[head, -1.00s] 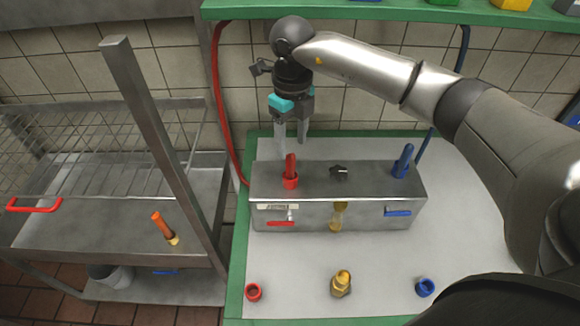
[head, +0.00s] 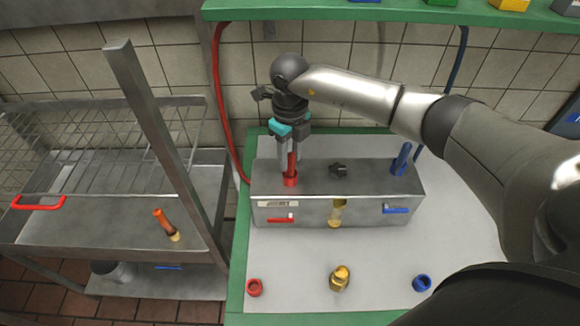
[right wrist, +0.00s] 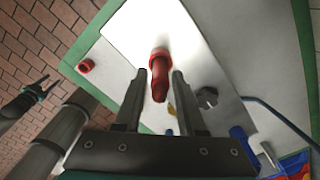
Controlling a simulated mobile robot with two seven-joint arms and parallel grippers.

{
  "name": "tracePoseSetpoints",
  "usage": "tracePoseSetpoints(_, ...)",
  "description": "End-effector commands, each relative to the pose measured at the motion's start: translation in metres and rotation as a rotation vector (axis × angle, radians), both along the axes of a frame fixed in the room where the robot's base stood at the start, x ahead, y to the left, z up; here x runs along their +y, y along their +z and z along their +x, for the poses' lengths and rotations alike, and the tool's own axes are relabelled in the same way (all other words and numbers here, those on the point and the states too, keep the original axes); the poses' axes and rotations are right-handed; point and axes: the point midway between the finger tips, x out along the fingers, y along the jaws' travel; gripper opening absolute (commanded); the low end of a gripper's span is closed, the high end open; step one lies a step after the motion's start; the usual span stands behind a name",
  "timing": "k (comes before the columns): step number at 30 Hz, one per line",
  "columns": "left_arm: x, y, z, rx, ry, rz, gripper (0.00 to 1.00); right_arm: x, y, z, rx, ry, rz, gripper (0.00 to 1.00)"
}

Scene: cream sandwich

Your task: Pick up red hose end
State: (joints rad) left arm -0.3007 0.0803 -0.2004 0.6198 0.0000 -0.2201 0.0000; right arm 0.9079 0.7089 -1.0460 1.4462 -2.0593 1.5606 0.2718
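The red hose end (head: 292,165) stands upright in a red collar on top of the steel box (head: 370,176). My right gripper (head: 288,167) has come down at it, fingers pointing down. In the right wrist view the red hose end (right wrist: 160,76) shows between the two spread fingers of my right gripper (right wrist: 159,82), with gaps on both sides. The right gripper is open and holds nothing. My left gripper (right wrist: 46,88) shows small at the left of the right wrist view, its fingers apart and empty. It is not in the head view.
A blue hose end (head: 401,160) and a black knob (head: 338,169) stand on the same box. A red ring (head: 254,287), a brass fitting (head: 340,278) and a blue ring (head: 422,283) lie in front. A green shelf (head: 390,13) runs above my arm.

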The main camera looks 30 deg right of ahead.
Motion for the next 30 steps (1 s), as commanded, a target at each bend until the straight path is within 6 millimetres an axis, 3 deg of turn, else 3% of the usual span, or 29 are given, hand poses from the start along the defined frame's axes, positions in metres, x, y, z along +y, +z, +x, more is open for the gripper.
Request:
tracePoseSetpoints(1,0.0,0.0,0.0002,0.0,0.0,0.0,0.53,-0.0002,0.0003,0.0001,0.0,0.0,0.0,0.32)
tracePoseSetpoints(10,0.0,0.0,0.0005,-0.001,0.001,0.0,0.53,-0.0003,0.0005,0.0002,0.0,-0.001,0.0,0.0)
tracePoseSetpoints(30,-0.0002,-0.0009,0.001,-0.002,0.001,-0.001,0.53,-0.0005,0.008,0.0011,-0.003,-0.001,0.0,0.0)
